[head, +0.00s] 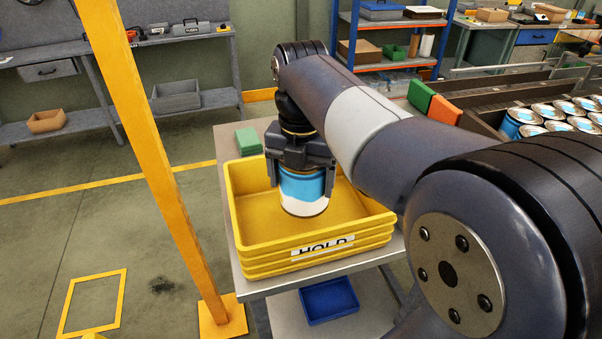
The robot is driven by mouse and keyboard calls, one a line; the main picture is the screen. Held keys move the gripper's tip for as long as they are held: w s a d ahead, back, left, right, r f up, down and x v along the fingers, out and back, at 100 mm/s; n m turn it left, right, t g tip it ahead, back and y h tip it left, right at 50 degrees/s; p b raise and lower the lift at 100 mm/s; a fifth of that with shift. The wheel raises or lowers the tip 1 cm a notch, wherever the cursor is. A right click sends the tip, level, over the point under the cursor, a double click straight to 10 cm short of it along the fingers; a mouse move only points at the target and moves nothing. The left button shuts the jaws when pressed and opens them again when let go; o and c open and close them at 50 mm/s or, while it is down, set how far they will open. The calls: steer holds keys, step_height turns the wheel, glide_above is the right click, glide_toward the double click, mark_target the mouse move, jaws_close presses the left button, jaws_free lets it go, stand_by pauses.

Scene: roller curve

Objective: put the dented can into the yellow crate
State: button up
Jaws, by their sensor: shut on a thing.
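My gripper (301,165) points down and is shut on a can (304,191) with a blue and white label. The can hangs upright within the outline of the yellow crate (313,262), which is marked HOLD and stands on a grey table. The can's lower end shows against the crate's inner floor; I cannot tell whether it touches it. The fingers cover the can's sides and upper part, and no dent shows from here. The visible part of the crate's floor is bare.
A yellow post (150,150) rises left of the table. A green block (248,141) lies behind the crate. Several blue and white cans (555,113) stand on the conveyor at right, near green and orange pieces (445,110). A blue tray (329,300) sits on the lower shelf.

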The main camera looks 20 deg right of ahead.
mark_target(301, 201)
steer(key=shift+f+b, duration=1.55)
steer(key=shift+f, duration=1.3)
steer(key=o, duration=1)
step_height(301, 201, up, 11)
steer(key=p, duration=1)
steer(key=shift+f, duration=0.2)
steer(key=shift+w+d, duration=0.1)
